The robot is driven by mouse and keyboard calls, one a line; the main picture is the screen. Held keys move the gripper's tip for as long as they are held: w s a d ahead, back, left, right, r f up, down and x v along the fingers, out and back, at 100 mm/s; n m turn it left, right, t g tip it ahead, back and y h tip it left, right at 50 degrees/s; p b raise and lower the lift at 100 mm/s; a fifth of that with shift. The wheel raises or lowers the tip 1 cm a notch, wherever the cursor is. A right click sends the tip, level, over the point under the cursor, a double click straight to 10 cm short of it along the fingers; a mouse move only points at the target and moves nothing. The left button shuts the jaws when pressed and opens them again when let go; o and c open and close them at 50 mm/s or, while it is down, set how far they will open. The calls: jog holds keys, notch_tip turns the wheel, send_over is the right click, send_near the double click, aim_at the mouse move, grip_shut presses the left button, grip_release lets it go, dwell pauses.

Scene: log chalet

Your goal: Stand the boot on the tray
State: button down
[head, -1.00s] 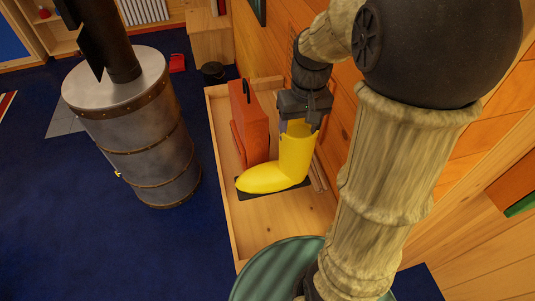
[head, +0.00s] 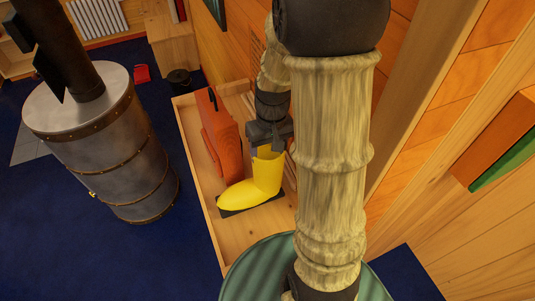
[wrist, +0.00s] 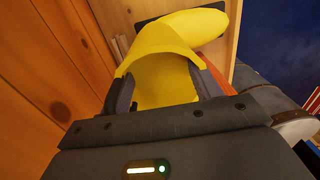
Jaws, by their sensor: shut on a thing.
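The yellow boot (head: 262,178) is upright, its toe pointing left in the head view. Its sole is over a thin dark tray (head: 232,212), whose edges show around the foot. It looks to rest there, but I cannot tell whether the whole sole touches. My gripper (head: 268,150) is above the boot, shut on the rim of its shaft. In the wrist view my gripper (wrist: 163,88) has its two dark fingers at the sides of the boot's opening (wrist: 165,85), and a dark tray corner (wrist: 150,22) shows beyond the boot.
The tray lies on a low-sided wooden bench (head: 233,245). A red-orange case (head: 222,140) stands close behind the boot, and the log wall is on the right. A metal stove (head: 105,150) stands left, across blue carpet. A round green top (head: 250,275) is in front.

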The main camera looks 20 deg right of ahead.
jog(key=shift+s+f, duration=0.1)
jog(key=shift+f, duration=1.1)
jog(key=shift+f, duration=0.15)
jog(key=shift+c, duration=1.6)
grip_release()
jog(key=r, duration=0.4)
jog(key=r+b, duration=0.1)
jog(key=r, duration=0.7)
jog(key=shift+d+r+b, duration=0.2)
jog(key=shift+d+b, duration=0.05)
jog(key=shift+b, duration=0.1)
